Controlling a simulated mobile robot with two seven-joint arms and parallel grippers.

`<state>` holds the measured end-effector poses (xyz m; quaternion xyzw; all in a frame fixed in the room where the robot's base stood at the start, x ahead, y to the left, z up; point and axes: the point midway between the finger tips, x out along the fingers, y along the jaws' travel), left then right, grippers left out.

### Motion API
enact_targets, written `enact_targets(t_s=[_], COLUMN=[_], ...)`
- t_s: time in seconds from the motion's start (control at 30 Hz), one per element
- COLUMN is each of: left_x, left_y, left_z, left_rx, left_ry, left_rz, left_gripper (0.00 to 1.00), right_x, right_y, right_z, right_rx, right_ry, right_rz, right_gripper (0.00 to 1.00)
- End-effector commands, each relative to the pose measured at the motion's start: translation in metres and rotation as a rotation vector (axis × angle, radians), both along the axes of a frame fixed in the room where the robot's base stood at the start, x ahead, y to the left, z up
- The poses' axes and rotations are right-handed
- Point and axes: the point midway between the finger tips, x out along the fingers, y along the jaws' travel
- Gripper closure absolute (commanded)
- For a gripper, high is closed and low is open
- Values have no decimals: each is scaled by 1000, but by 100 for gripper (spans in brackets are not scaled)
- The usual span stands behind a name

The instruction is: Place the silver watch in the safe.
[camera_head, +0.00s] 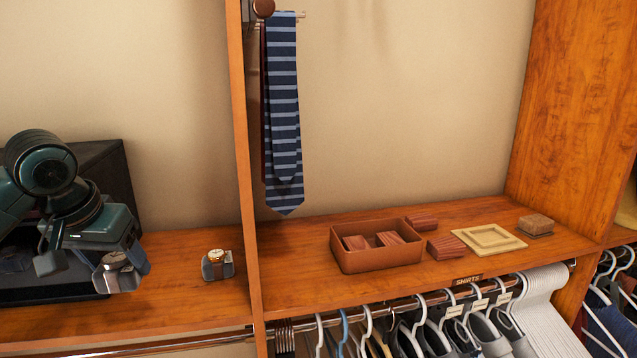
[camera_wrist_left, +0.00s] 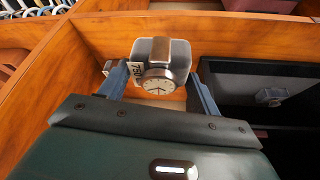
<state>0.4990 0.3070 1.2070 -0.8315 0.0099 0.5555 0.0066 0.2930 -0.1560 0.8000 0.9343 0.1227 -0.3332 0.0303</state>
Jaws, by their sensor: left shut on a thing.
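My left gripper (camera_head: 118,272) is shut on the silver watch (camera_head: 114,259), which sits on a grey cushion-like holder. In the left wrist view the watch (camera_wrist_left: 158,82) shows a round white dial and a tag beside it, between the two fingers of the gripper (camera_wrist_left: 160,92). The dark safe (camera_head: 108,175) stands on the left shelf, behind my left arm, which hides much of it. In the left wrist view the safe (camera_wrist_left: 240,72) is at the right, beside the held watch. My right gripper is out of view.
A gold-coloured watch on a grey holder (camera_head: 217,264) stands on the shelf, right of my gripper. A wooden divider (camera_head: 245,180) rises beside it. Beyond are a brown box (camera_head: 375,260), hanging ties (camera_head: 283,110) and shirts on hangers (camera_head: 480,325). The left shelf's front strip is clear.

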Motion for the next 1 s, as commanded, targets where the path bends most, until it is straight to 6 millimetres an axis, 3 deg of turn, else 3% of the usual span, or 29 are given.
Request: enact_targets(t_s=[0.03, 0.27, 0.53, 0.7, 1.0], left_x=[0, -21, -73, -99, -105], left_y=[0, -36, -89, -109, -112], left_z=[0, -68, -142, -162, -166], left_rx=[0, -1, -5, -4, -1], left_ry=[-1, 7, 6, 2, -1], left_rz=[0, 4, 8, 18, 24], left_gripper=[62, 62, 62, 62, 62], right_x=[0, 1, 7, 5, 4], right_y=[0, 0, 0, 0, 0], right_z=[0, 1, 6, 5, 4], right_rx=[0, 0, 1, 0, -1], right_ry=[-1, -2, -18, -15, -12], right_rz=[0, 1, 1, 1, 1], right_gripper=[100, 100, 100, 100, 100])
